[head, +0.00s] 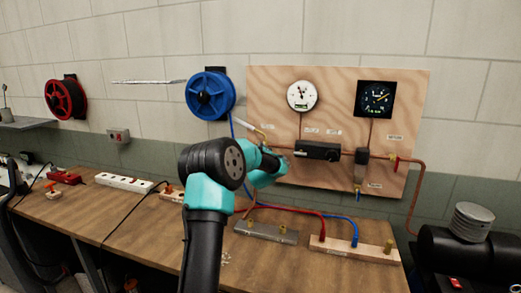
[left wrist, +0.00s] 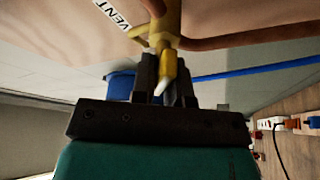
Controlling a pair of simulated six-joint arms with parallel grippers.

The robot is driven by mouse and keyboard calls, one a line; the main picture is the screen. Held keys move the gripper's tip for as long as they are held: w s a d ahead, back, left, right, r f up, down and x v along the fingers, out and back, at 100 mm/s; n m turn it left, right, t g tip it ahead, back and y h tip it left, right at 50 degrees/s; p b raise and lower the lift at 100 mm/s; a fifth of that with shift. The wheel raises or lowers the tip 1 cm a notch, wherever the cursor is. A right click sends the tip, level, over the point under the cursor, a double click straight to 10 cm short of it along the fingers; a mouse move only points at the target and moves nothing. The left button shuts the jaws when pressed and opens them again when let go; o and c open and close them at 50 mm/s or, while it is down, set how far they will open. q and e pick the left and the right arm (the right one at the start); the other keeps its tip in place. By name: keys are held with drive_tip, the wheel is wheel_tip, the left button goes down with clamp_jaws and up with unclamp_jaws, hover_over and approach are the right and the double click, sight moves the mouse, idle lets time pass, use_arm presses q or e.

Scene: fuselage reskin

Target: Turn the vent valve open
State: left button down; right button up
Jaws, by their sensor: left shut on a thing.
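The vent valve (left wrist: 165,27) shows in the left wrist view as a brass-yellow body on a copper pipe, beside a white VENT label (left wrist: 112,14). Its yellow lever (left wrist: 167,72) reaches down between the dark fingers of my left gripper (left wrist: 165,85), which is shut on it. In the head view my turquoise left wrist (head: 262,168) reaches to the lower left of the plywood panel (head: 270,90). There the wrist hides the valve and the fingertips are hard to make out. My right gripper is not in view.
Below, red and blue hoses run to blocks on the wooden bench (head: 130,225).

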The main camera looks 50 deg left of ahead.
use_arm(q)
drive_tip(key=n+g, duration=0.1)
drive_tip(key=n, duration=0.3)
drive_tip(key=shift+f+g, duration=0.1)
drive_tip(key=shift+g, duration=0.3)
drive_tip(key=shift+a+f+n+g+h, duration=0.1)
drive_tip(key=shift+n+g+h, duration=0.45)
drive_tip(key=shift+n, duration=1.15)
drive_tip(key=c, duration=1.2)
unclamp_jaws()
drive_tip(key=shift+s, duration=0.1)
drive_tip(key=v, duration=1.7)
drive_tip(key=shift+s, duration=0.15)
